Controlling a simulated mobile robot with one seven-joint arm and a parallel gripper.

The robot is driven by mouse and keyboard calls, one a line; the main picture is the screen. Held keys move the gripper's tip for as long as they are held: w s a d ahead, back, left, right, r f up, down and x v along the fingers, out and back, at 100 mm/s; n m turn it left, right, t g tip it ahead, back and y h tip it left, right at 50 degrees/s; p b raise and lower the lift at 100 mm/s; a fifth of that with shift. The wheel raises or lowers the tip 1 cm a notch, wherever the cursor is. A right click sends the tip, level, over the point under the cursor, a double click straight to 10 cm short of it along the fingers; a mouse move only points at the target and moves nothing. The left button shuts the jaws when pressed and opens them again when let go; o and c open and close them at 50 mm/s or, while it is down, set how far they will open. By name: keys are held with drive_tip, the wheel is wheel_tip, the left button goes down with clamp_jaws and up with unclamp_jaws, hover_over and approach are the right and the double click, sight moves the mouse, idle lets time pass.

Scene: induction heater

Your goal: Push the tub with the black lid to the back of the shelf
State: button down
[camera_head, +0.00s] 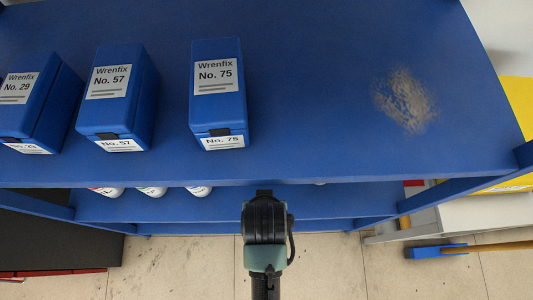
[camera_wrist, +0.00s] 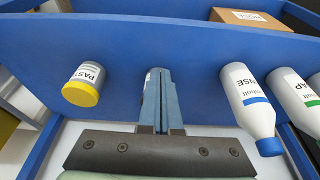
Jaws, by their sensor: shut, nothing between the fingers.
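My gripper (camera_wrist: 161,78) is shut and empty in the wrist view, its fingers reaching in over the blue shelf (camera_wrist: 125,35). No black lid shows clearly in either view. A pale sliver (camera_wrist: 148,78) shows at the left side of my fingertips; it may be part of a tub, mostly hidden behind the fingers. I cannot tell whether the fingers touch it. In the head view my gripper (camera_head: 264,193) is at the front edge of the upper shelf, its tips partly hidden below that edge.
A yellow-lidded paste tub (camera_wrist: 82,85) stands left of my fingers in the wrist view. White bottles, one blue-capped (camera_wrist: 250,105), stand to the right. A cardboard box (camera_wrist: 250,19) is beyond. Blue Wrenfix cases (camera_head: 217,95) stand on the upper shelf (camera_head: 310,90), above my gripper.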

drive_tip(key=b+x, duration=0.3)
drive_tip(key=x, duration=0.7)
drive_tip(key=shift+s+f+b, duration=0.1)
drive_tip(key=shift+f+b, duration=0.2)
drive_tip(key=shift+b, duration=0.05)
drive_tip(key=w, duration=0.2)
drive_tip(key=shift+w+r, duration=0.3)
drive_tip(key=shift+w, duration=0.65)
drive_tip(key=shift+w+r, duration=0.1)
drive_tip(key=shift+w, duration=0.15)
drive_tip(key=w+b, duration=0.2)
drive_tip(key=w, duration=0.5)
drive_tip(key=w+b, duration=0.2)
drive_tip(key=w, duration=0.6)
drive_tip(key=shift+w+d+f, duration=0.2)
drive_tip(key=shift+w+r, duration=0.1)
drive_tip(key=shift+w, duration=0.5)
drive_tip(key=shift+r, duration=0.1)
